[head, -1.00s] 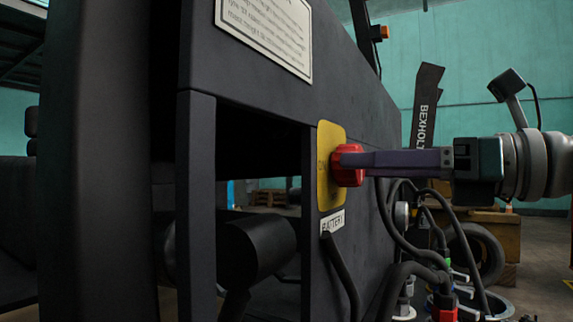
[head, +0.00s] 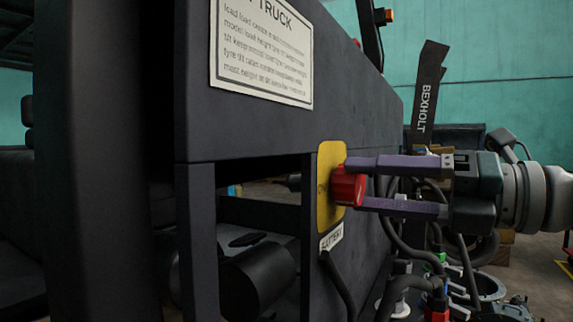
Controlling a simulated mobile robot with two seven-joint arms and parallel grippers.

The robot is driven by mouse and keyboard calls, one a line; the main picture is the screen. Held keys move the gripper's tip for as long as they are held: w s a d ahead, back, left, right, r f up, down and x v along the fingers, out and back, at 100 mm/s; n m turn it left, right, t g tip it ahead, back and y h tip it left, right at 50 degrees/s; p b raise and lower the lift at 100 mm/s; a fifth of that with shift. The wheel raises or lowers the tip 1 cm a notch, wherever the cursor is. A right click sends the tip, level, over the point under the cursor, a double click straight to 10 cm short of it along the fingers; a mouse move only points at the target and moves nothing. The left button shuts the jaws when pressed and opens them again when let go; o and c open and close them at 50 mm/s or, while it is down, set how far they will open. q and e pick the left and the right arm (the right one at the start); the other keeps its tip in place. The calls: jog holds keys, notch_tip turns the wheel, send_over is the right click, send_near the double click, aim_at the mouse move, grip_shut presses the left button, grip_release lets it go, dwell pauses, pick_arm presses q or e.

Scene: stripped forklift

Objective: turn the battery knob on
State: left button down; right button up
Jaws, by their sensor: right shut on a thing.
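The red battery knob (head: 347,186) sits on a yellow plate (head: 327,215) on the dark forklift panel. A white BATTERY label (head: 331,238) is just below the plate. My right gripper (head: 358,184) reaches in from the right. Its two purple fingers lie one above the other, at the top and bottom of the knob, and are shut on it. The fingers partly hide the knob, and I cannot read its position marks. My left gripper is not in view.
A white text plate (head: 262,52) is fixed to the panel above. A dark upright post (head: 196,240) and an open bay are left of the knob. Black cables (head: 398,235) hang below my right gripper. A black BEXHOLT bar (head: 427,92) stands behind.

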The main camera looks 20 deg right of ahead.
jog(key=m+p, duration=0.1)
jog(key=m, duration=0.1)
jog(key=m+p, duration=0.2)
jog(key=shift+r+m+p, duration=0.2)
jog(key=shift+m+p, duration=0.1)
jog(key=shift+m, duration=0.1)
jog(key=m+p, duration=0.2)
jog(key=m, duration=0.2)
jog(key=shift+f+p, duration=0.1)
jog(key=shift+p, duration=0.3)
jog(key=shift+f, duration=0.1)
jog(key=o, duration=1.4)
jog(key=shift+c, duration=0.2)
jog(key=v, duration=1)
